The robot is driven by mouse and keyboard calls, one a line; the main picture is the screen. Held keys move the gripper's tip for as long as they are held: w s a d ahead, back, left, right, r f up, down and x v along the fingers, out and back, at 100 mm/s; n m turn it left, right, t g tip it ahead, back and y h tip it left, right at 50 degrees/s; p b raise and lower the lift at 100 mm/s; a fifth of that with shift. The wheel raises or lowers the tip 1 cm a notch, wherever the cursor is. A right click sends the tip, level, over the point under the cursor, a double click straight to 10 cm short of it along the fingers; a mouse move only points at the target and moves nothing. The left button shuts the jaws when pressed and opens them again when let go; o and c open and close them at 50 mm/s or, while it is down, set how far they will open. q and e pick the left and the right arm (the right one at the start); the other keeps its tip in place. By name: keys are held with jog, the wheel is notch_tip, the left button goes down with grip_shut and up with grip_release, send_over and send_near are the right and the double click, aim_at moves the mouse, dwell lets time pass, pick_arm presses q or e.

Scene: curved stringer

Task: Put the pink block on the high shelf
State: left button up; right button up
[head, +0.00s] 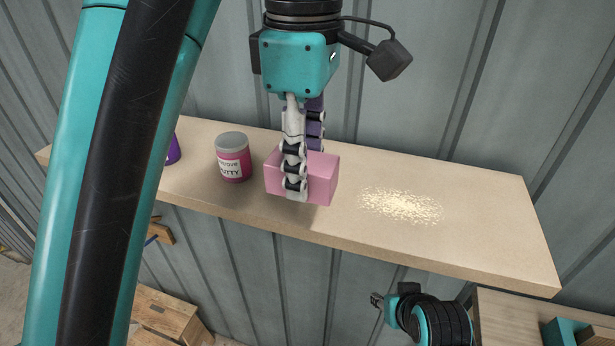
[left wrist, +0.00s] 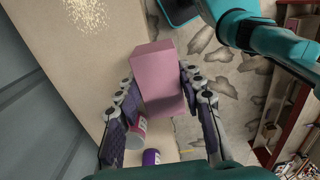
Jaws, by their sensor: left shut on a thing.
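The pink block (head: 322,180) is between the fingers of my left gripper (head: 295,175), which is shut on it from above. In the head view the block appears over the pale wooden shelf (head: 480,225), left of its middle and close to the front edge. I cannot tell whether its underside touches the shelf. In the left wrist view the block (left wrist: 158,78) sits between both finger chains, with the shelf (left wrist: 85,65) beside it and floor behind it.
A pink putty jar (head: 233,157) with a grey lid stands just left of the block. A purple container (head: 173,150) is farther left, partly hidden by my arm. Pale crumbs (head: 400,206) lie right of the block. A corrugated wall (head: 430,80) stands behind. Wooden crates (head: 165,312) are below.

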pick_arm(q)
jog(key=w+f, duration=0.1)
jog(key=w, duration=0.2)
jog(key=w+f, duration=0.2)
jog(key=w, duration=0.1)
jog(key=w+f, duration=0.1)
jog(key=w, duration=0.2)
jog(key=shift+d+f, duration=0.3)
jog(key=shift+w+f, duration=0.2)
jog(key=shift+w, duration=0.05)
jog(key=shift+s+f, duration=0.1)
jog(key=shift+f, duration=0.05)
notch_tip(320, 180, down, 3)
jog(key=shift+s+f, duration=0.1)
jog(key=shift+f, duration=0.35)
pick_arm(e)
jog(key=shift+w, duration=0.4)
pick_arm(q)
jog(key=shift+f, duration=0.1)
jog(key=o, duration=1.2)
pick_arm(e)
jog(key=shift+f, duration=0.1)
